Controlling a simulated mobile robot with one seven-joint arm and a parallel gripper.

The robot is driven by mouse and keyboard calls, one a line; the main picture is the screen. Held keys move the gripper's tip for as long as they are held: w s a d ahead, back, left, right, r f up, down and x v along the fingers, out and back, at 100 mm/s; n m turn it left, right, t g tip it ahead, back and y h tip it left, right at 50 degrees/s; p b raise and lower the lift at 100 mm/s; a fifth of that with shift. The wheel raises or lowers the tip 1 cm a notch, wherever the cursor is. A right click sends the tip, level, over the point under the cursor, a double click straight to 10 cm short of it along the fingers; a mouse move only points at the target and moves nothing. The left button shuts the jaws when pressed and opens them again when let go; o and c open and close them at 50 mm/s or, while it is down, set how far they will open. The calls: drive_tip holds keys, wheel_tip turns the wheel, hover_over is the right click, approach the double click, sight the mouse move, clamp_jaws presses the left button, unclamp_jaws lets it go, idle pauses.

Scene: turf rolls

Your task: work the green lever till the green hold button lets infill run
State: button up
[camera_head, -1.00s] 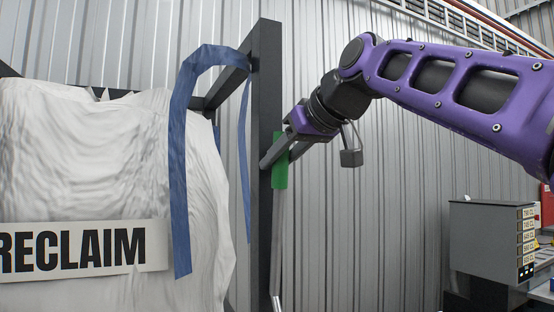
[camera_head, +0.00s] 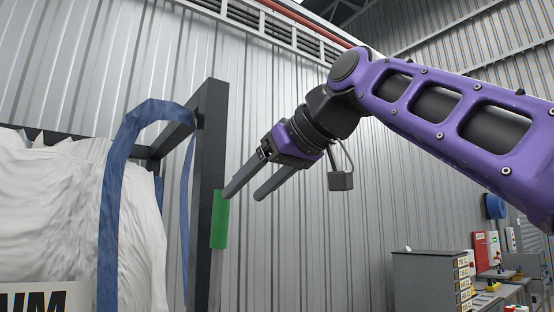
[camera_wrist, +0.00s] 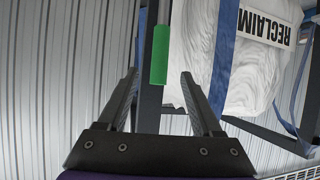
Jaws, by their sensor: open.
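The green lever (camera_head: 220,220) is a green grip upright along the right side of a dark frame post in the head view. It also shows in the wrist view (camera_wrist: 161,55), beyond and between my finger lines. My gripper (camera_head: 242,193) is open and empty, up and right of the green grip. In the wrist view my gripper (camera_wrist: 159,88) has its two fingers wide apart, with nothing between them at the tips. I cannot tell the exact gap to the grip. No green hold button can be made out.
A white bulk bag (camera_head: 70,215) with blue straps (camera_head: 112,200) hangs in the dark frame (camera_head: 208,150) left of the lever. A grey cabinet (camera_head: 425,280) and a bench with red and yellow controls (camera_head: 490,285) stand at the lower right. Corrugated wall lies behind.

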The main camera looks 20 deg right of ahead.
drive_tip(key=v, duration=0.8)
drive_tip(key=shift+w, duration=0.1)
